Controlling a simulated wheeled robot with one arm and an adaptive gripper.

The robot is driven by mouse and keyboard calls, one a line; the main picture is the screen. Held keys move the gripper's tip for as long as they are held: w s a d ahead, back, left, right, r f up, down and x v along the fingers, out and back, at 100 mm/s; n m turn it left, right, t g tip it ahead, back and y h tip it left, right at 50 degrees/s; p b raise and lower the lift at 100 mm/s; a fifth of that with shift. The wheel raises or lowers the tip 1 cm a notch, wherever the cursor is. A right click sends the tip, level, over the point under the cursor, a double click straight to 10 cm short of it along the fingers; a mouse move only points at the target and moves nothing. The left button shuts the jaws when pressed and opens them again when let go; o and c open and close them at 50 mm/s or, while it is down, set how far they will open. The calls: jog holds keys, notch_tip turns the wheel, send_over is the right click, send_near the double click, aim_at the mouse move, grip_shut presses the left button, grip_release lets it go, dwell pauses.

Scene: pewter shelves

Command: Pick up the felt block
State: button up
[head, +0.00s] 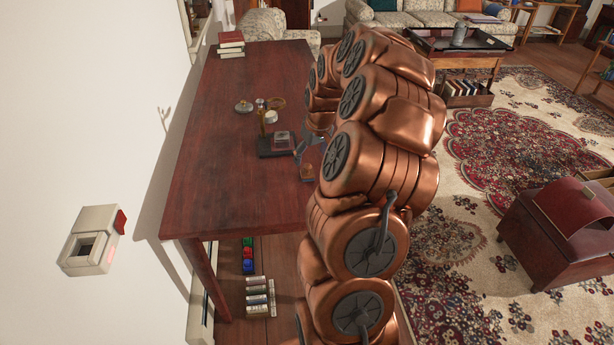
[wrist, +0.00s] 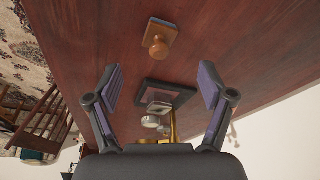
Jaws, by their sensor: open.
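The felt block appears to be the small flat block with a round, orange-brown wooden knob (wrist: 158,40) in the upper middle of the wrist view. It lies on the reddish wooden table, and its underside is hidden. In the head view it shows as a small brown piece (head: 307,172) beside my arm, partly unclear. My gripper (wrist: 161,72) is open and empty, its two fingers wide apart. In the wrist view the block lies above and between the fingertips, apart from both. In the head view my gripper (head: 309,148) is over the table, partly hidden by my arm.
A dark square tray (wrist: 165,94) with a small clear piece on it lies close by; it also shows in the head view (head: 270,153). Brass pieces (head: 262,122) and round tins (head: 243,106) stand beyond. Books (head: 231,42) lie at the far end. The near left tabletop is bare.

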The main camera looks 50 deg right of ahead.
aim_at(306, 165)
jog(key=shift+d+f, duration=0.35)
jog(key=shift+f, duration=0.25)
jog(key=shift+a+p+x, duration=0.15)
jog(key=shift+p+x, duration=0.35)
jog(key=shift+x, duration=1.2)
jog(key=shift+a+p+x, duration=0.2)
jog(key=shift+p+x, duration=0.3)
jog(key=shift+x, duration=1.25)
jog(key=shift+w, duration=0.1)
jog(key=c, duration=1.2)
jog(key=shift+c, duration=0.2)
jog(key=shift+r+b, duration=0.55)
jog(key=shift+r, duration=1.05)
jog(key=shift+a+r, duration=0.15)
jog(key=s+a+b, duration=0.1)
jog(key=s+a, duration=0.2)
jog(key=a, duration=0.1)
jog(key=s+a+r+b, duration=0.1)
jog(key=s+a, duration=0.2)
jog(key=a, duration=0.1)
jog(key=s+a+b, duration=0.1)
jog(key=s+a, duration=0.3)
jog(key=shift+s+r, duration=0.1)
jog(key=shift+r, duration=0.15)
jog(key=shift+c, duration=0.2)
